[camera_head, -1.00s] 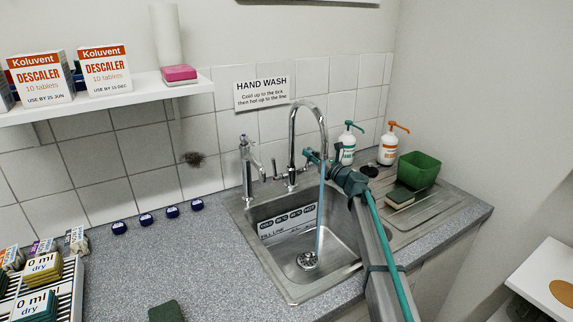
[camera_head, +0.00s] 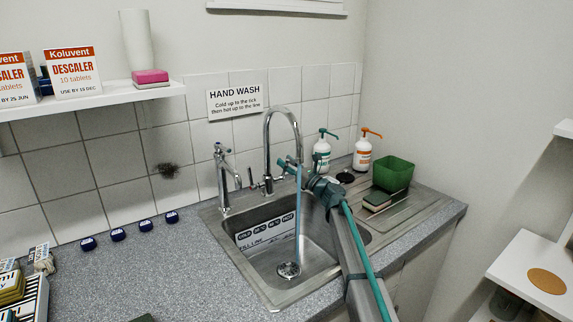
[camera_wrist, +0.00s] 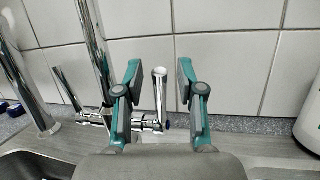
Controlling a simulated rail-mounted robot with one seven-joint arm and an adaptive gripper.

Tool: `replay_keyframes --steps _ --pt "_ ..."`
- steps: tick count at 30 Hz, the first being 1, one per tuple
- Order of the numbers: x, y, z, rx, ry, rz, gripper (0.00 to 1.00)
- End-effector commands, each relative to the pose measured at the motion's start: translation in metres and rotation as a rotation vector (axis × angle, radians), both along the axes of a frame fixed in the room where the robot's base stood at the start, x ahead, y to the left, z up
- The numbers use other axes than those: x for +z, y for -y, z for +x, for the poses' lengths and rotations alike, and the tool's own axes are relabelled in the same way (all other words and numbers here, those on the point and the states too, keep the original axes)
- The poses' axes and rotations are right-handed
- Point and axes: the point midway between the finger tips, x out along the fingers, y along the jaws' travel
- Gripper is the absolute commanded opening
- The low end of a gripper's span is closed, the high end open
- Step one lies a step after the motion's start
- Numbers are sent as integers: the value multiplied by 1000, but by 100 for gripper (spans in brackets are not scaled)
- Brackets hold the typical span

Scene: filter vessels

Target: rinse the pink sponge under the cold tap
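The pink sponge (camera_head: 150,76) lies on the white wall shelf, on a thin pale layer, far left of my gripper. The tall chrome mixer tap (camera_head: 268,150) arches over the steel sink, and a bluish stream of water (camera_head: 298,222) runs from it towards the drain. My gripper (camera_head: 300,172) is at the tap's right side. In the wrist view my gripper (camera_wrist: 159,75) is open, its teal-backed fingers on either side of an upright chrome lever (camera_wrist: 160,92), with gaps visible. A dark blue mark (camera_wrist: 167,124) sits at that lever's base. The gripper holds nothing.
A smaller chrome tap (camera_head: 221,175) stands left. Soap bottles (camera_head: 362,152), a green tub (camera_head: 394,173) and a dark green sponge (camera_head: 377,200) are on the right drainer. Blue caps (camera_head: 118,234) line the counter's back. Descaler boxes (camera_head: 74,71) stand on the shelf. The middle counter is fairly clear.

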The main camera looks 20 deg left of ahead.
Motion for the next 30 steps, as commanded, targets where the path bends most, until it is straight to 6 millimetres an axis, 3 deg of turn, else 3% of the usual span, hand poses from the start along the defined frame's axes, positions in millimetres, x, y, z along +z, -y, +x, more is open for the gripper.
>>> replay_keyframes --steps 11,24,30 --pt "-2 7 -2 -1 0 0 38" --pt "-18 61 -20 -1 0 0 38" --pt "-21 69 -22 0 0 0 38"
